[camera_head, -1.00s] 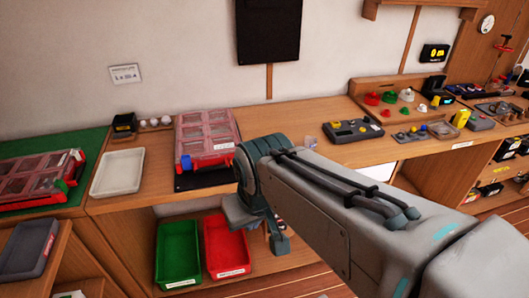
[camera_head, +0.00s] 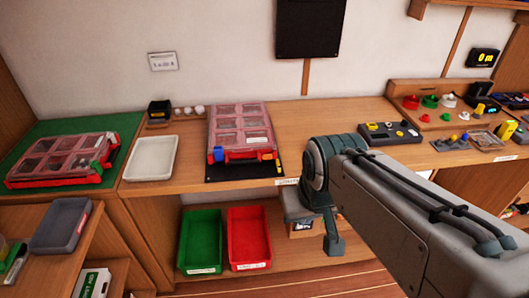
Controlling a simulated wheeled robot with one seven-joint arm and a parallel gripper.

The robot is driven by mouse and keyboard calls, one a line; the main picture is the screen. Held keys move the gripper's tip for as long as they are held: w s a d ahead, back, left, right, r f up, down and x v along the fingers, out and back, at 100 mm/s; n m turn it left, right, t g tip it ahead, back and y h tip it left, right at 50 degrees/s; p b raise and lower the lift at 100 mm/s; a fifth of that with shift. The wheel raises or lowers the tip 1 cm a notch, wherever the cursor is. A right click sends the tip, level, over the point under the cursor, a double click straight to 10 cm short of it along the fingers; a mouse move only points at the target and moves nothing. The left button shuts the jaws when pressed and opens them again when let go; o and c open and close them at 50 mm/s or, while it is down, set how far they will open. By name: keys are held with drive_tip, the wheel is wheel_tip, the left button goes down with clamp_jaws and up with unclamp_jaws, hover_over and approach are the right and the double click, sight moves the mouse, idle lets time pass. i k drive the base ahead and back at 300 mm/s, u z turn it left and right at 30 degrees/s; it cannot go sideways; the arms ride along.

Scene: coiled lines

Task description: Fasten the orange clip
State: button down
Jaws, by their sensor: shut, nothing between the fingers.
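A case with a clear, reddish compartment lid and a red front edge (camera_head: 240,127) lies on a black mat on the bench. A blue clip (camera_head: 218,155) shows at its front left. A small orange-red part (camera_head: 268,156) sits at its front right; it may be the orange clip, and I cannot tell whether it is fastened. My gripper (camera_head: 333,246) hangs at the end of my arm, right of the case and in front of the bench edge. It is shut and empty, apart from the case. The arm hides part of the bench front.
A second red case (camera_head: 62,163) lies on a green mat (camera_head: 20,158) at left. A white tray (camera_head: 151,158) stands between the cases. Green (camera_head: 201,240) and red (camera_head: 249,237) bins sit on the lower shelf. A yellow-and-grey device (camera_head: 389,133) stands at right.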

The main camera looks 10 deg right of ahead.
sight(269, 156)
drive_tip(key=k, duration=1.35)
drive_tip(key=z, duration=0.45)
drive_tip(key=i, duration=0.5)
drive_tip(key=z, duration=0.8)
drive_tip(key=i, duration=1.4)
drive_tip(key=u, duration=0.95)
drive_tip(key=i, duration=0.3)
drive_tip(key=u, duration=0.3)
